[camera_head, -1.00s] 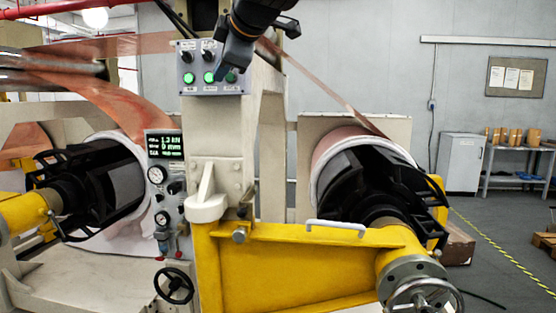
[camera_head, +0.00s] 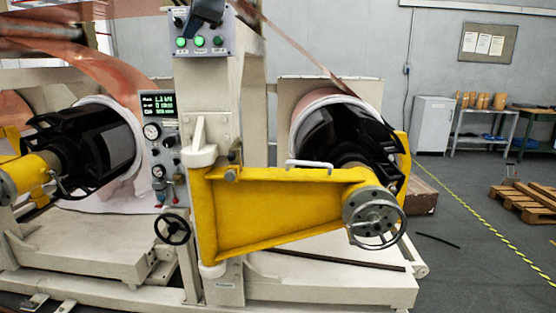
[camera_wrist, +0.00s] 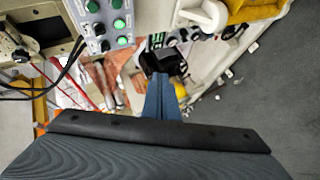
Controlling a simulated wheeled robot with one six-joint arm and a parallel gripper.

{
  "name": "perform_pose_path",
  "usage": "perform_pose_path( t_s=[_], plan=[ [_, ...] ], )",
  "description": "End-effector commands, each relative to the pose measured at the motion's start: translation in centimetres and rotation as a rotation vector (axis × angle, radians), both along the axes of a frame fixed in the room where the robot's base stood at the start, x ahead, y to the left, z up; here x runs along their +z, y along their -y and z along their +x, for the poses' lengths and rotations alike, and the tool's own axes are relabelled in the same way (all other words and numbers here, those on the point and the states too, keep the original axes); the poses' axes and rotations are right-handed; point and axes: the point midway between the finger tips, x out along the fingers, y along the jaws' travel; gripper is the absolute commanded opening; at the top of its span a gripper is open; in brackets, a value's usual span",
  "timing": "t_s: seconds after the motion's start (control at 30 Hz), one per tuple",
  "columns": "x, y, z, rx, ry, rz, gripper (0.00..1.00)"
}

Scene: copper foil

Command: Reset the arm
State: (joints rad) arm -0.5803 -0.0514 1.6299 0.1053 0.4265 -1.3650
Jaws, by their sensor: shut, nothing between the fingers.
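My gripper (camera_wrist: 162,62) shows in the wrist view as dark fingertips on a blue-grey body. It is shut with nothing held. In the head view, only a dark part of my arm's end (camera_head: 205,12) shows at the top edge, in front of the control box (camera_head: 218,22). The box has black switches above a row of green buttons, and it also shows at the upper left of the wrist view (camera_wrist: 90,10). The fingertips appear to the lower right of the box there and look apart from it. Most of my arm is out of the head view.
A yellow swing arm (camera_head: 280,215) with a handwheel (camera_head: 375,218) juts out in front. Copper foil (camera_head: 110,70) runs to black-cored rolls on both sides. A display panel (camera_head: 158,105) sits left of the column. Wooden pallets (camera_head: 525,200) lie at right; floor between is mostly clear.

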Motion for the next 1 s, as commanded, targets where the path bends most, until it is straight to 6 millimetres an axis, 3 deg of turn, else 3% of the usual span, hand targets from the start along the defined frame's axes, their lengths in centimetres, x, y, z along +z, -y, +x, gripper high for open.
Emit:
perform_pose_path(
  t_s=[0.37,0.57,0.77,1.0],
  plan=[
    [-6.1,4.2,1.9,-0.122,-0.138,0.03,0.0],
    [-11.3,7.2,2.5,-0.22,-0.253,0.059,0.0],
    [-19.3,12.5,2.3,-0.392,-0.43,0.11,0.0],
    [-32.4,22.0,-1.5,-0.734,-0.717,0.211,0.0]
  ],
)
